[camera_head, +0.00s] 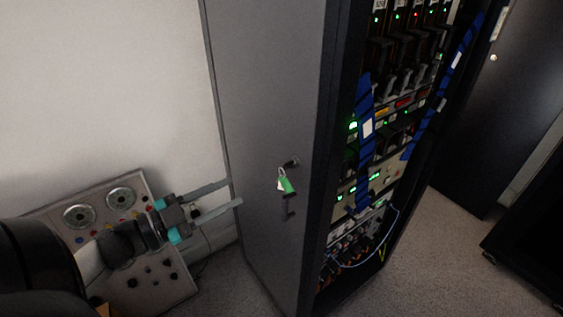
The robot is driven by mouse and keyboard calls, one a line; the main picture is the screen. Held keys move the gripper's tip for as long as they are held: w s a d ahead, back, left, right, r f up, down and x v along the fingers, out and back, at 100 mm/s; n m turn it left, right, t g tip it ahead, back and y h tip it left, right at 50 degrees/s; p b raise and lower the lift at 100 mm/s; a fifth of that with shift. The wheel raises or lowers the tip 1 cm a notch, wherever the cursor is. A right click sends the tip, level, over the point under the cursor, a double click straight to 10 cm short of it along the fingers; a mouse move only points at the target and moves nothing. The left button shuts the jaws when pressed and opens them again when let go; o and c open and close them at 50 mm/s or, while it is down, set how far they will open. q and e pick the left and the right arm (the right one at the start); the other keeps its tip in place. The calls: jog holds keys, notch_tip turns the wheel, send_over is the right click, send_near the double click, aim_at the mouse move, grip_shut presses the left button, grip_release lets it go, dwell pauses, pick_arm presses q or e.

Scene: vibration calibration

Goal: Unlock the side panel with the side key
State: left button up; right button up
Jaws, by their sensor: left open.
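The side panel (265,90) is the tall grey side of a rack cabinet in the middle of the view. The side key (292,162) sits at a lock on the panel, with a green tag (286,185) hanging below it. Whether the key is turned cannot be told. A dark handle or latch (288,208) is just under the tag. My left gripper (238,192) is open and empty, its two long fingers pointing right at the panel's left part, left of the key and tag. Whether the fingertips touch the panel is unclear. My right gripper is not in view.
The rack's open front (375,150) shows lit equipment, blue straps and loose cables. A panel with dials (100,205) stands at the lower left, behind my left arm. Another dark cabinet (510,110) stands at the right. Grey carpet (440,250) is clear between them.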

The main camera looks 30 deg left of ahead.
aim_at(283, 167)
pick_arm(q)
jog(key=p+x, duration=0.1)
jog(key=x, duration=1.3)
jog(key=shift+w, duration=0.1)
grip_shut()
dwell(0.3)
